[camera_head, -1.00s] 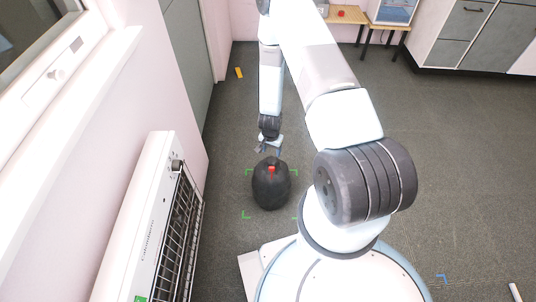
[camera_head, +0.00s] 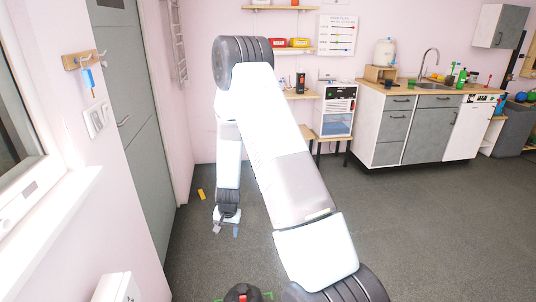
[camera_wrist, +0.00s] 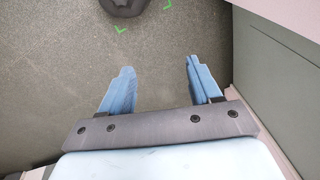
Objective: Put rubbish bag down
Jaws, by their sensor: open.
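The black rubbish bag (camera_head: 242,293) stands on the floor at the bottom edge of the head view, with only its top and a red tie showing. In the wrist view part of the black bag (camera_wrist: 124,5) shows at the top edge, beside green corner marks on the floor. My gripper (camera_head: 226,229) hangs low over the floor beyond the bag, apart from it. In the wrist view my gripper (camera_wrist: 158,80) has its two blue fingers wide apart with nothing between them.
A grey door (camera_head: 125,110) and pink wall stand at the left. A yellow object (camera_head: 201,194) lies on the floor near the door. Kitchen cabinets (camera_head: 400,125) and a small fridge-like box (camera_head: 335,110) stand at the back. The floor at the right is clear.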

